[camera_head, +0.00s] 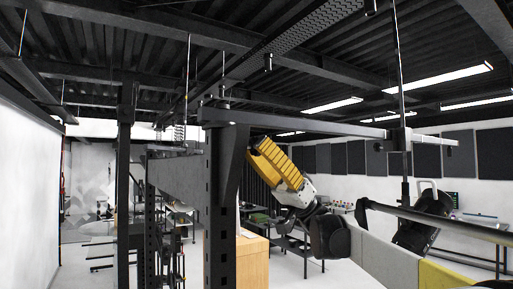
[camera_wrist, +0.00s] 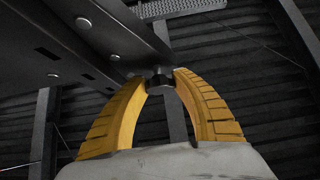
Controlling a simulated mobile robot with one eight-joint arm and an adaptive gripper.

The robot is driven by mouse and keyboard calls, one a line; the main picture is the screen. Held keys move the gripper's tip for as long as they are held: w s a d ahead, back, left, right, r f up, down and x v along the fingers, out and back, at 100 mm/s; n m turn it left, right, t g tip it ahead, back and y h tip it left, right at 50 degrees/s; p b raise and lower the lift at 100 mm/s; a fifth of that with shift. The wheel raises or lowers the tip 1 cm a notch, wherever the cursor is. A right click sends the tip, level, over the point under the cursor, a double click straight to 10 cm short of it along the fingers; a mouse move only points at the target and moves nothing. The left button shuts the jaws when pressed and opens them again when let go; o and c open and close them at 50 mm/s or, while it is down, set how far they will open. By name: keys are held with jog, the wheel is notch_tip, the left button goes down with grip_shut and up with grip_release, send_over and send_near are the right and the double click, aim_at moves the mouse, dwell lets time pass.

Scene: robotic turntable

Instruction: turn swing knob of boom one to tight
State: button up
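My gripper (camera_head: 256,150) has ribbed yellow fingers and points up and left, near the dark post and the underside of the boom's inner end in the head view. In the wrist view its two fingertips (camera_wrist: 162,79) come together on either side of a short dark round knob (camera_wrist: 160,77). The knob fills the space between the tips and seems touched on both sides. It hangs below a dark boom beam (camera_wrist: 95,40). In the head view the boom (camera_head: 330,127) runs from the post to the right; the knob is hidden there.
The dark perforated post (camera_head: 221,215) stands just left of my gripper. A wooden cabinet (camera_head: 252,262) stands low behind it. Workbenches (camera_head: 480,228) line the right side. A perforated metal tray (camera_wrist: 180,8) shows above the knob in the wrist view.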

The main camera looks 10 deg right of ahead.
jog(key=shift+m+t+y+b, duration=0.4)
jog(key=shift+m+t, duration=1.5)
jog(key=o, duration=1.2)
jog(key=shift+d+f, duration=0.1)
jog(key=v, duration=1.1)
jog(key=shift+d+f, duration=0.25)
jog(key=shift+f, duration=0.05)
